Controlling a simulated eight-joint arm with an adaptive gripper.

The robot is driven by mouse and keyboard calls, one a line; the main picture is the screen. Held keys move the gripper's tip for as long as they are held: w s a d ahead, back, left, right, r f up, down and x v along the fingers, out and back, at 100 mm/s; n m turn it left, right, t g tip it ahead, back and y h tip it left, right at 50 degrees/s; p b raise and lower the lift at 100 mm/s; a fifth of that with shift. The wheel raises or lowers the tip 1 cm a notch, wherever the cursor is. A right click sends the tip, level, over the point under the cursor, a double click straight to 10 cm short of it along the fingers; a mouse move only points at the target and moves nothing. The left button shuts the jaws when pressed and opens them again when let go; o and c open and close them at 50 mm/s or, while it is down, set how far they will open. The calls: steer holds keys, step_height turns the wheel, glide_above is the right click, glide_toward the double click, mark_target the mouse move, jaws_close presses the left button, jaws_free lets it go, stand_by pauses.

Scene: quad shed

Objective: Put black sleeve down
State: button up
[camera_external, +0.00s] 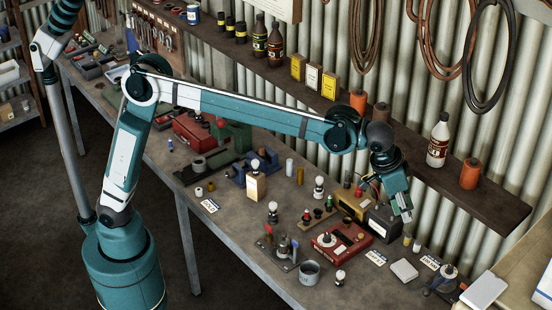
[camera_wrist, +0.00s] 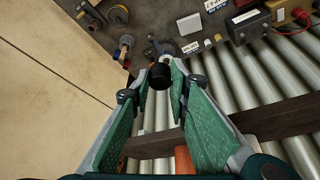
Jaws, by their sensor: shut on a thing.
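My gripper (camera_external: 404,213) is over the right part of the workbench (camera_external: 235,222), near the wall side, pointing down. In the wrist view my gripper (camera_wrist: 164,66) has its two green fingers closed in around a small black sleeve (camera_wrist: 160,76), which sits between the fingertips. The outside view does not show the sleeve clearly, as the fingers and nearby things hide it. I cannot tell how high it is above the bench.
A black box (camera_external: 383,222), a red tray (camera_external: 341,243), a white block (camera_external: 404,270) and a metal cup (camera_external: 309,272) stand near my gripper. A wooden shelf (camera_external: 400,138) with a bottle (camera_external: 438,140) runs along the corrugated wall. Small parts crowd the bench.

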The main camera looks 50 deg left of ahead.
steer(key=s+d+f+m, duration=0.1)
steer(key=s+d+f, duration=0.15)
steer(key=d, duration=0.25)
steer(key=w+d+f+m+g+h, duration=0.1)
steer(key=w+d+f+m, duration=0.15)
steer(key=f, duration=0.65)
steer(key=w+a+f+m, duration=0.2)
steer(key=w+f, duration=0.1)
steer(key=f, duration=0.5)
steer(key=w+a+f+m+g+p, duration=0.1)
steer(key=w+f, duration=0.3)
steer(key=f, duration=0.5)
steer(key=w+a+f+m+g+h, duration=0.1)
steer(key=w+a+f+m, duration=0.2)
steer(key=f, duration=0.5)
steer(key=shift+w+a+f+p, duration=0.2)
steer(key=shift+w+a+p, duration=0.1)
steer(key=shift+w+a, duration=0.15)
steer(key=shift+w, duration=0.1)
steer(key=w+a, duration=0.1)
steer(key=a, duration=0.4)
steer(key=w+a, duration=0.2)
steer(key=a, duration=0.3)
steer(key=w+a, duration=0.1)
steer(key=a, duration=0.5)
steer(key=shift+w+p, duration=0.2)
steer(key=shift+p, duration=0.15)
